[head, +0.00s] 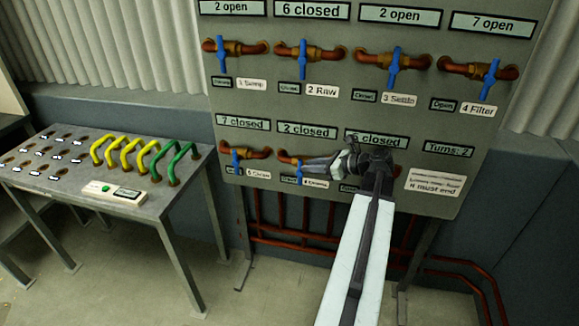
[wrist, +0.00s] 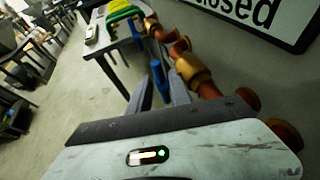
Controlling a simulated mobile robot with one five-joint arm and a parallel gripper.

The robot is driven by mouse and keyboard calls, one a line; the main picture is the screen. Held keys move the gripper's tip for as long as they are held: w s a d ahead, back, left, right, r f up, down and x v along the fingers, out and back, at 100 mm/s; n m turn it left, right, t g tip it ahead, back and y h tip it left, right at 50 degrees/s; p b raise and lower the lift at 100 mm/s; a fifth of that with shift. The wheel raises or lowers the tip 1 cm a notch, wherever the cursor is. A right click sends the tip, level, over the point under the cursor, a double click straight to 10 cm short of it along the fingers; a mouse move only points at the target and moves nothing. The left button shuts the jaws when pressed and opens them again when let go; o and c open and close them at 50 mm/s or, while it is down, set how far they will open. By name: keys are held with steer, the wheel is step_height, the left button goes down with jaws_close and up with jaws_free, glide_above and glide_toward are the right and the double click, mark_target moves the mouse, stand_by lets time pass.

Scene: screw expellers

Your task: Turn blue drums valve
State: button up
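The valve panel (head: 235,110) carries two rows of brass valves with blue handles on red-brown pipes. The second lower-row valve (head: 284,156), under a sign reading "2 closed", has a small label that seems to read Drums. Its blue handle (head: 298,170) is partly hidden by my gripper (head: 309,164), which reaches in from the right. In the wrist view my gripper (wrist: 162,92) has its fingers apart, with a blue handle (wrist: 159,80) in line with the gap. I cannot tell whether they touch it. The brass valve body (wrist: 192,71) is just to the right.
A "Turns: 2" sign (head: 448,149) and a notice (head: 435,185) are on the panel's lower right. My arm covers the third lower-row valve. A metal table (head: 60,180) with yellow and green handles (head: 125,152) stands at left. Red pipes (head: 300,240) run below the panel.

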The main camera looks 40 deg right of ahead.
steer(key=b+x, duration=0.2)
steer(key=x, duration=0.5)
steer(key=shift+w, duration=0.2)
steer(key=shift+a, duration=0.1)
jaws_close()
